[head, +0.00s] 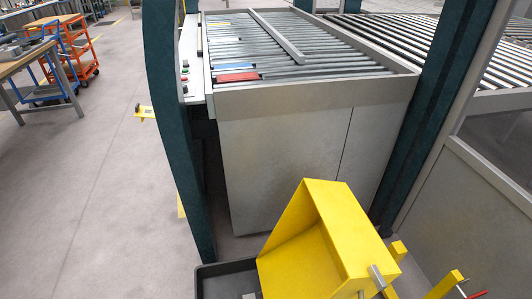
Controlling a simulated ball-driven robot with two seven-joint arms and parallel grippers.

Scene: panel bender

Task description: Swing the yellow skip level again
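The yellow skip (335,228) is at the bottom centre right of the head view, in front of the grey machine cabinet. It is tilted, with its open side turned to the left and down. A grey metal fitting (376,277) sits at its lower right edge, by yellow frame parts (446,284). A dark tray (212,284) lies below and to the left of the skip, partly cut off by the frame edge. Neither of my grippers shows in this view.
The grey cabinet (285,150) with a slatted top stands behind the skip, between dark green posts (182,140). A control panel with buttons (185,75) is on its left. A workbench (35,65) and orange cart (80,48) stand far left.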

